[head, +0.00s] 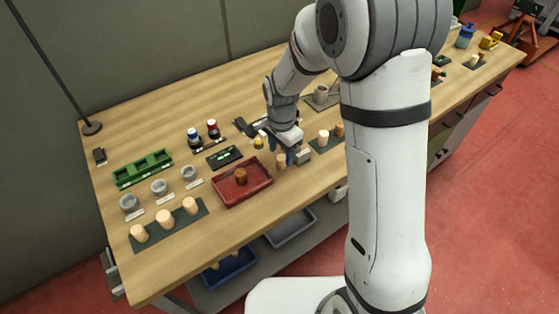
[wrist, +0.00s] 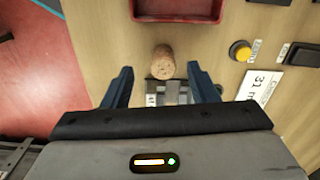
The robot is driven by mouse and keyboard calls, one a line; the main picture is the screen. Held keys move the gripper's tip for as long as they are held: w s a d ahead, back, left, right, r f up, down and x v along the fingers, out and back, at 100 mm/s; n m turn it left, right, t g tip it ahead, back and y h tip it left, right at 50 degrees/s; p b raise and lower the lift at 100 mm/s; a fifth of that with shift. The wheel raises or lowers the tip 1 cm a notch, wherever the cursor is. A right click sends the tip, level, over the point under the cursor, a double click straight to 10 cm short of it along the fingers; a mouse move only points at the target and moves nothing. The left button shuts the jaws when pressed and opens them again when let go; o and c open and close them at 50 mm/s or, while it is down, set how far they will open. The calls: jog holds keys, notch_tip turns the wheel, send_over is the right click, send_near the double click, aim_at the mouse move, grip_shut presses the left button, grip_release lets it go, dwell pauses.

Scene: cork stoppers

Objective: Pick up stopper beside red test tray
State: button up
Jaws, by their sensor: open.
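A light cork stopper (head: 281,162) stands on the wooden bench just right of the red tray (head: 221,200). The red tray holds a darker brown stopper (head: 240,175). In the wrist view the light stopper (wrist: 162,65) shows at the level of my fingertips, with a clear gap to each blue finger. The red tray (wrist: 178,17) shows at the top edge of that view. My gripper (wrist: 160,72) is open and empty. In the head view my gripper (head: 282,151) is just behind and above the stopper; its height over the bench is hard to tell.
A small metal block (head: 303,156) is close on the right; it shows between my fingers in the wrist view (wrist: 170,92). A yellow button (wrist: 240,51) sits to the right there. Two stoppers on a dark mat (head: 323,139) stand further right. Several stoppers (head: 165,218) stand at front left.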

aim_at(281, 158)
jog(key=shift+w+f+p, duration=0.2)
jog(key=shift+f+p, duration=0.25)
jog(key=shift+f, duration=1.85)
jog(key=shift+c, duration=0.3)
jog(key=c, duration=1)
jog(key=shift+o, duration=0.2)
